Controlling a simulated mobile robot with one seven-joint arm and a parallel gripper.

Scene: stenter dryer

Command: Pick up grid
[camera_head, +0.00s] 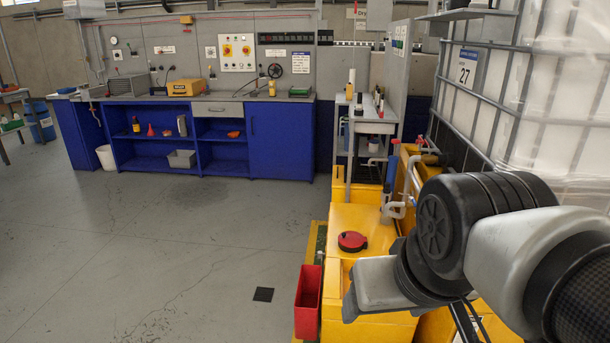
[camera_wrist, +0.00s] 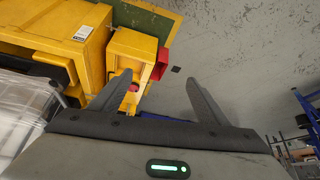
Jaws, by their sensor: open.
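A small flat dark square (camera_head: 264,294), which may be the grid, lies on the grey floor to the left of the red bin. No bars or holes can be made out on it. It also shows in the wrist view as a small dark patch (camera_wrist: 175,69), just beyond the space between the fingertips. My gripper (camera_wrist: 158,77) is open, with nothing between its two dark fingers. It hangs above the floor and the yellow unit, well apart from the square.
A red bin (camera_head: 308,302) stands against the yellow unit (camera_head: 362,219), which carries a red-and-black round object (camera_head: 352,241). A caged white tank (camera_head: 560,90) is close on the right. A blue workbench (camera_head: 281,140) stands at the back. The floor on the left is clear.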

